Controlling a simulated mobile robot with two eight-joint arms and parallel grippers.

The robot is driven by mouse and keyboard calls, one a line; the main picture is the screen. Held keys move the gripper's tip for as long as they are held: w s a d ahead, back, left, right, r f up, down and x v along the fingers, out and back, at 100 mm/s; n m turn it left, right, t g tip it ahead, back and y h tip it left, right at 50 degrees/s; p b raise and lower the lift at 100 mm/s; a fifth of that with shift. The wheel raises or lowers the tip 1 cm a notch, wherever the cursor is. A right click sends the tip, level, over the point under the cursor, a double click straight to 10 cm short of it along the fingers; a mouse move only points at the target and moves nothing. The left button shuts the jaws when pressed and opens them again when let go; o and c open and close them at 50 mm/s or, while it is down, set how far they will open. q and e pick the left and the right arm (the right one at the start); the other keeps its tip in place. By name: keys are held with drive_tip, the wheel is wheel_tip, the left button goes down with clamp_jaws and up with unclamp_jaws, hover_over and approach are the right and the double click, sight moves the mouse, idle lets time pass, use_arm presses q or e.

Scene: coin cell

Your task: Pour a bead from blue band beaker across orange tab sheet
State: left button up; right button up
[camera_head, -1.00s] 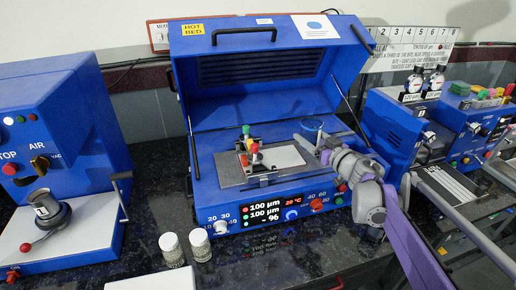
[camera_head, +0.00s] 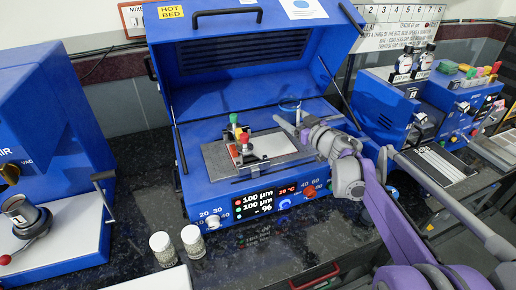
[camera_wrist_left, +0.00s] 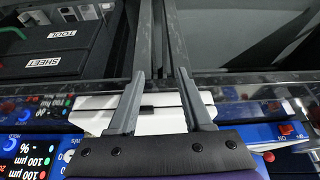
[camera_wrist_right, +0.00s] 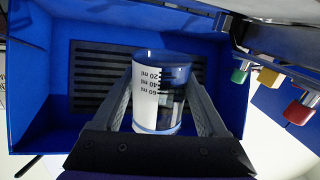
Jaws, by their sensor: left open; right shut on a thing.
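A pale sheet (camera_head: 278,144) lies on the grey plate; I cannot make out an orange tab. My left gripper (camera_wrist_left: 161,75) is open and empty in the left wrist view, and I cannot see it in the head view.
A coating tool (camera_head: 240,146) with coloured knobs stands at the sheet's left side. The hot bed's raised lid (camera_head: 245,65) is behind. Two small jars (camera_head: 192,241) stand on the dark counter in front. A blue machine (camera_head: 45,160) is at left.

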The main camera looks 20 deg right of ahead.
drive_tip(key=shift+s+a+f+n, duration=0.1)
drive_tip(key=shift+a+f+n, duration=0.15)
drive_tip(key=shift+n, duration=0.25)
drive_tip(key=shift+a+f+n, duration=0.2)
drive_tip(key=shift+a+n, duration=0.2)
drive_tip(key=shift+n, duration=0.2)
drive_tip(key=shift+a+f+n+h, duration=0.3)
drive_tip(key=shift+a+n, duration=0.05)
drive_tip(key=shift+n, duration=0.25)
drive_tip(key=shift+a+f+n+g+h, duration=0.15)
drive_tip(key=shift+a+f+n+g, duration=0.1)
drive_tip(key=shift+a+n, duration=0.25)
drive_tip(key=shift+a+f+n+g+h, duration=0.2)
drive_tip(key=shift+a+n, duration=0.1)
drive_tip(key=shift+n, duration=0.3)
drive_tip(key=shift+a+f+n, duration=0.1)
drive_tip(key=shift+f+n, duration=0.15)
drive_tip(key=shift+n, duration=0.25)
drive_tip(key=shift+w, duration=0.2)
drive_tip(key=shift+a+f+n+h, duration=0.1)
drive_tip(key=shift+f+n+h, duration=0.05)
drive_tip(key=shift+n+h, duration=0.15)
drive_tip(key=shift+r+n+p, duration=0.45)
drive_tip(key=shift+n+p, duration=0.25)
drive_tip(key=shift+p, duration=0.1)
idle(0.5)
drive_tip(key=shift+f+n+g+h, duration=0.25)
drive_tip(key=shift+f+n+h, duration=0.1)
drive_tip(key=shift+n, duration=0.45)
idle(2.1)
